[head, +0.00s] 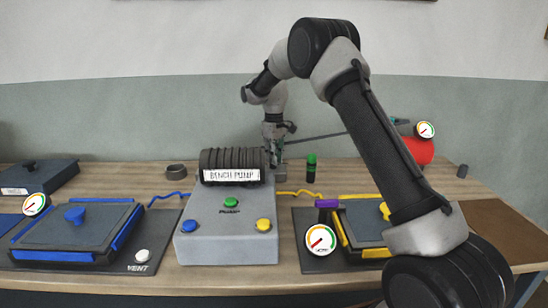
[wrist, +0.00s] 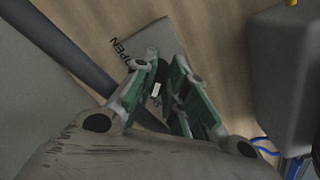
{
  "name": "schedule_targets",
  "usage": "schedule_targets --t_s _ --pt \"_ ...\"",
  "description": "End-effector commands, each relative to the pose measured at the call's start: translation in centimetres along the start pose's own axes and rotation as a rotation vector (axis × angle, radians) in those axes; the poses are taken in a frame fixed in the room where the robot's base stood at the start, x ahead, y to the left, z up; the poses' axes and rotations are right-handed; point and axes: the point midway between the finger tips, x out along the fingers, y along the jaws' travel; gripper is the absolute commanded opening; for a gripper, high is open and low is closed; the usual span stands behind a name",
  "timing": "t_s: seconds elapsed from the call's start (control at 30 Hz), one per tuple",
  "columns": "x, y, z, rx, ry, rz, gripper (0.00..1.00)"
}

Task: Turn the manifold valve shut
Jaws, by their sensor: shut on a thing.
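The manifold block (wrist: 152,37) is light grey and stands on the table, with the word OPEN printed beside a dark valve handle (wrist: 163,70). In the wrist view my gripper (wrist: 165,75) has its green and grey fingers close together around the handle. The handle is mostly hidden between the fingers, and its angle is hard to read. In the head view my gripper (head: 275,135) points down behind the bench pump (head: 225,225), which hides most of the manifold.
A dark hose (head: 320,135) runs right to a red tank (head: 418,150) with a gauge. Moulds with blue (head: 75,240) and yellow edging (head: 343,230) flank the pump. A grey ring (head: 176,171) lies to the left.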

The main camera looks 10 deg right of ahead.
Motion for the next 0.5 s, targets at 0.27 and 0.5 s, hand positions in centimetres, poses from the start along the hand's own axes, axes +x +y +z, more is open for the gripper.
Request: schedule_targets --t_s 0.27,0.5 --pt "-0.08 0.06 -0.06 -0.010 0.002 0.002 0.00" --pt "-0.08 0.05 -0.05 -0.009 0.002 0.002 0.29"
